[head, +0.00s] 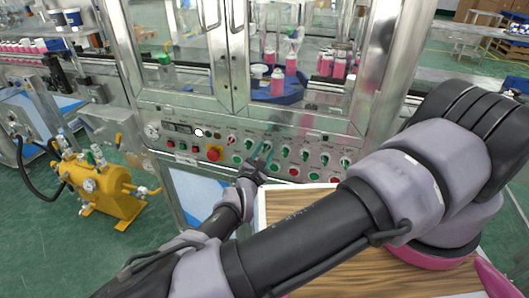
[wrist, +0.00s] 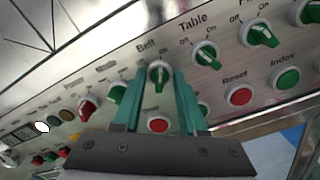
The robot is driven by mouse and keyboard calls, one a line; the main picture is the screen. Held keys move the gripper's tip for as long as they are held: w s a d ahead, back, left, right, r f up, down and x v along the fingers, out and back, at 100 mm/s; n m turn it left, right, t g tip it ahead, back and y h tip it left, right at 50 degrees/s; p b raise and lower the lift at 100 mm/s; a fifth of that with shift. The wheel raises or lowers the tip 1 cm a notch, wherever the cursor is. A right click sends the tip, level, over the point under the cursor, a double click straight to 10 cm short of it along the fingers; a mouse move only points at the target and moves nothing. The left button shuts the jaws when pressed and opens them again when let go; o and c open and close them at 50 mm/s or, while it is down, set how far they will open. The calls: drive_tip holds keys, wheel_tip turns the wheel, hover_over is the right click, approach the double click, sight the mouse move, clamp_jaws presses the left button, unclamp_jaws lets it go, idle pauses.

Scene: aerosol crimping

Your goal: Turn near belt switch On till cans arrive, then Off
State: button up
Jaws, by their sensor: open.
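The belt switch (wrist: 159,76), a green rotary knob on a pale round base under the label "Belt", shows in the wrist view. Its handle looks roughly upright; I cannot tell if it stands at On or Off. My gripper (wrist: 160,92) is open, with one teal finger on each side of this knob; contact cannot be told. In the head view my gripper (head: 265,153) is at the control panel and hides part of the knob row. Pink cans (head: 278,82) stand behind the machine's glass, and more pink cans (head: 325,65) stand to their right.
The table switch (wrist: 207,54) is close right of the belt switch. A red button (wrist: 157,125) lies below, between the fingers. A red emergency knob (head: 214,153) is further left. A yellow pump unit (head: 105,190) stands on the floor at left. A wood-topped surface (head: 285,205) lies under my arm.

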drive_tip(key=v, duration=1)
drive_tip(key=shift+s, duration=0.4)
drive_tip(key=shift+a, duration=0.15)
drive_tip(key=w+d+r+m+g+y, duration=0.1)
drive_tip(key=d+r+m+g+y, duration=0.1)
drive_tip(key=d+r+m+g, duration=0.2)
drive_tip(key=w+d+r+m+g+y, duration=0.1)
drive_tip(key=d+r+m+g+y, duration=0.2)
drive_tip(key=d+r+m, duration=0.7)
drive_tip(key=w+d+r+m+g+y, duration=0.1)
drive_tip(key=d+r+m+g+y, duration=0.2)
drive_tip(key=r, duration=1.9)
drive_tip(key=shift+w+d+r+m+g, duration=0.1)
drive_tip(key=shift+d+m+g, duration=0.6)
drive_tip(key=shift+m, duration=0.85)
drive_tip(key=shift+s+d+r+m+g, duration=0.1)
drive_tip(key=shift+d+m+g, duration=0.6)
drive_tip(key=shift+m, duration=0.8)
drive_tip(key=shift+w+d+r+m+g, duration=0.1)
drive_tip(key=shift+d+m+g, duration=0.6)
drive_tip(key=shift+m, duration=0.85)
drive_tip(key=s+d+r+m+t, duration=0.3)
drive_tip(key=s+d+r+t, duration=0.1)
drive_tip(key=r, duration=0.4)
drive_tip(key=shift+s+d+r+m, duration=0.35)
drive_tip(key=shift+s+d+m, duration=0.05)
drive_tip(key=shift+s+d, duration=0.15)
